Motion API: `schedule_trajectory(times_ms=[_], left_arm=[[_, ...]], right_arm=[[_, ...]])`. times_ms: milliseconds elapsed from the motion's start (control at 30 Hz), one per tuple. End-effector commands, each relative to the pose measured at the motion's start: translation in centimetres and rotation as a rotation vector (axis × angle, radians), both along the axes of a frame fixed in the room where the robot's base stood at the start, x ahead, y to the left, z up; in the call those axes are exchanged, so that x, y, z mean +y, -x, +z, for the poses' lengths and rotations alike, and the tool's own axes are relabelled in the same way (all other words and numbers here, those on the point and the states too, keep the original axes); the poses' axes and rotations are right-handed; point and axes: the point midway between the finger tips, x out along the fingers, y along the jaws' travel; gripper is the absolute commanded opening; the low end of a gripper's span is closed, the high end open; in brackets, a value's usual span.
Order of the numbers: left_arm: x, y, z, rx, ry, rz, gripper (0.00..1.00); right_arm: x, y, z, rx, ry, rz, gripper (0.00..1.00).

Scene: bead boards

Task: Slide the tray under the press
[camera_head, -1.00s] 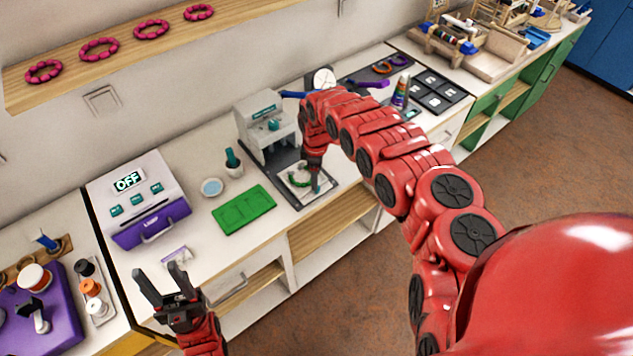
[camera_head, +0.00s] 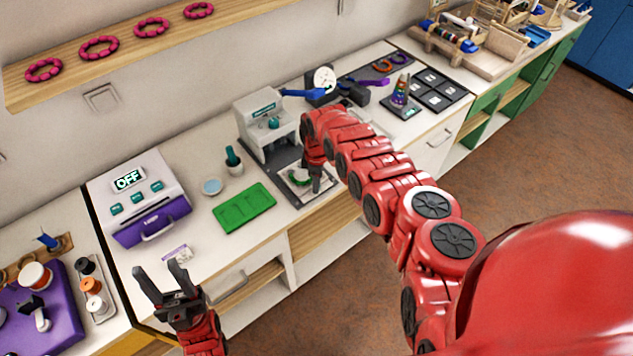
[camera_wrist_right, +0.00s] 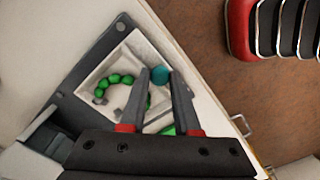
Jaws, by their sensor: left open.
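The tray (camera_wrist_right: 134,49) is a shallow pale square with a ring of green beads (camera_wrist_right: 106,84). It lies on the dark base (camera_head: 292,196) at the front of the grey-white press (camera_head: 253,108), on the side toward the room. A round teal knob (camera_wrist_right: 160,76) stands at the tray's edge. My right gripper (camera_head: 316,190) points down over the tray. In the right wrist view its fingers (camera_wrist_right: 160,85) are apart, with the knob between their tips; I cannot tell whether they grip it. My left gripper (camera_head: 156,272) is open and empty, low at the left.
A green board (camera_head: 245,207) lies left of the press base. A teal-handled tool in a cup (camera_head: 234,162) and a small dish (camera_head: 212,187) stand behind it. A purple-fronted machine reading OFF (camera_head: 140,200) stands further left. Black trays (camera_head: 437,91) lie right.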

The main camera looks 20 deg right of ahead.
Motion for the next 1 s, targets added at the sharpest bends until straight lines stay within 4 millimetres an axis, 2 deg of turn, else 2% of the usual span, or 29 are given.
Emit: schedule_trajectory(times_ms=[33, 100, 133, 1000], left_arm=[[0.0, 0.0, 0.0, 0.0, 0.0, 0.0, 0.5], [0.0, 0.01, 0.0, 0.0, 0.0, 0.0, 0.5], [0.0, 0.0, 0.0, 0.0, 0.0, 0.0, 0.5], [0.0, 0.0, 0.0, 0.0, 0.0, 0.0, 0.5]], right_arm=[[0.01, 0.0, 0.0, 0.0, 0.0, 0.0, 0.14], [0.02, 0.0, 0.0, 0.0, 0.0, 0.0, 0.01], [0.02, -0.01, 0.01, 0.0, 0.0, 0.0, 0.0], [0.04, -0.01, 0.02, 0.0, -0.001, 0.0, 0.0]])
